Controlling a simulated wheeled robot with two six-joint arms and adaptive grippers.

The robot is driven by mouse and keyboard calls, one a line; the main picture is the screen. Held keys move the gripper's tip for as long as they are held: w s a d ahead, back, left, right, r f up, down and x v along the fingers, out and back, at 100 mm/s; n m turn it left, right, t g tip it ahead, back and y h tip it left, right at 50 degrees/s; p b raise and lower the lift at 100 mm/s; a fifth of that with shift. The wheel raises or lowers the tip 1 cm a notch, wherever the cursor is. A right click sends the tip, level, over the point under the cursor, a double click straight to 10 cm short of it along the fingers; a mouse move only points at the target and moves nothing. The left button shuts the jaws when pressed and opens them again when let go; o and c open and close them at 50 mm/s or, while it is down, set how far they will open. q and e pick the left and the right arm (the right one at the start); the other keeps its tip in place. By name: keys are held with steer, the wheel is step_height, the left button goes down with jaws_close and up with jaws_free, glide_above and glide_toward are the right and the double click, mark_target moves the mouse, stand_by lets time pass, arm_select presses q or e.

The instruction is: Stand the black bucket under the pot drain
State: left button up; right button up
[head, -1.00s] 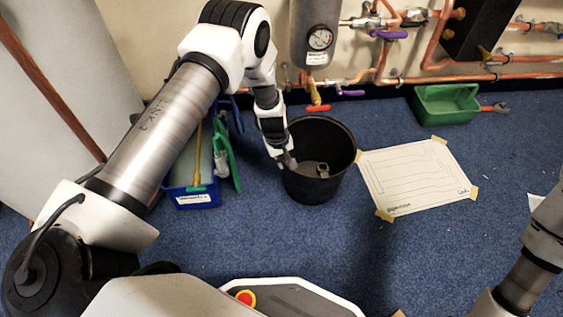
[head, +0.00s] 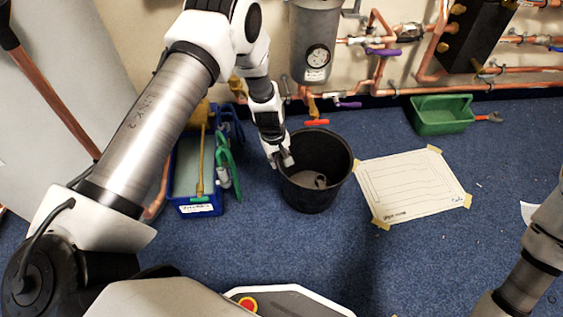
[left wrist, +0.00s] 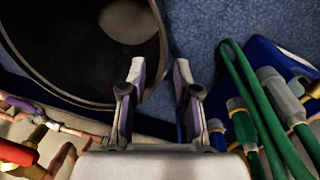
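The black bucket (head: 312,194) stands upright on the blue carpet, just in front of the grey pot (head: 314,45) with its round gauge. The drain valve with a red-orange handle (head: 316,122) sits below the pot, at the bucket's back rim. My left gripper (head: 284,160) is at the bucket's left rim. In the left wrist view the fingers of my left gripper (left wrist: 160,72) are apart, with the rim of the bucket (left wrist: 80,75) passing between them. My right gripper is out of view.
A blue crate (head: 202,204) with green-handled tools stands close left of the bucket. A taped paper sheet (head: 412,186) lies to the right. A green tray (head: 440,123) stands at the back right. Copper pipes (head: 480,88) run along the wall. Carpet in front is clear.

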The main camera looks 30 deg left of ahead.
arm_select(q)
step_height(320, 180, up, 4)
steer(key=p, duration=0.1)
steer(key=s+d+f+m, duration=0.1)
steer(key=s+m, duration=0.3)
steer(key=s, duration=1.1)
steer(key=s+d+f+m+g+y, duration=0.1)
steer(key=s+m, duration=0.4)
steer(key=s, duration=1)
steer(key=shift+f, duration=0.85)
